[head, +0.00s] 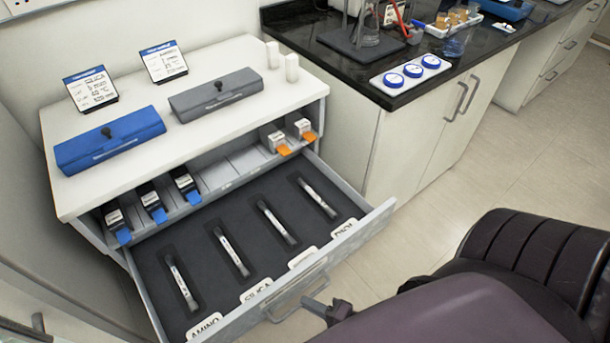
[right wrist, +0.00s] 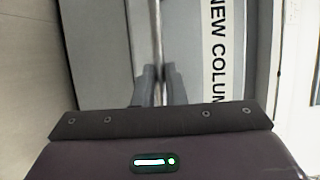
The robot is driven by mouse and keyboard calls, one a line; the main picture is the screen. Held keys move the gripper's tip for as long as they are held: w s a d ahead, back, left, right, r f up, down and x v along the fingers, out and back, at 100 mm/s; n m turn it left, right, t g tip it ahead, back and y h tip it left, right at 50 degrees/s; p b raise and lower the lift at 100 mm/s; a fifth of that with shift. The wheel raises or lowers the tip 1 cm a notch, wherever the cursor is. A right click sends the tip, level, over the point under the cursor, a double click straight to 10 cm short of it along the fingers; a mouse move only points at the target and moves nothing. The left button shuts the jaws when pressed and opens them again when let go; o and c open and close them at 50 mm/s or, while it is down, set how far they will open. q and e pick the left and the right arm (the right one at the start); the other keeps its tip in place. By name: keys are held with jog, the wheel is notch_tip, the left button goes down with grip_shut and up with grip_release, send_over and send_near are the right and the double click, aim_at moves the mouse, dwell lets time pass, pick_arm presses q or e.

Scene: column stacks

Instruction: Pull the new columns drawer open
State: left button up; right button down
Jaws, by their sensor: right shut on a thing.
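The new columns drawer (head: 384,214) stands pulled well out of the white cabinet. Its dark insert holds several slim columns in slots, with white labels along the front. The bar handle (head: 284,312) is on the drawer's front face. My right gripper (head: 318,304) is at the right part of this handle. In the right wrist view, the fingers of my right gripper (right wrist: 160,86) are closed around the handle bar (right wrist: 157,35), beside the label "NEW COLUM…" (right wrist: 217,60), which is cut off by my wrist. My left gripper is not in view.
Above the drawer, a shelf (head: 222,175) holds small boxes with blue and orange tabs. A blue case (head: 110,140) and a grey case (head: 215,95) lie on the cabinet top. A black lab counter (head: 400,90) stands to the right. The floor (head: 440,205) right of the drawer is clear.

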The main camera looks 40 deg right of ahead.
jog(key=shift+s, duration=0.15)
jog(key=c, duration=1.5)
grip_release()
jog(key=v, duration=0.7)
jog(key=shift+s+d, duration=0.15)
jog(key=shift+s, duration=0.15)
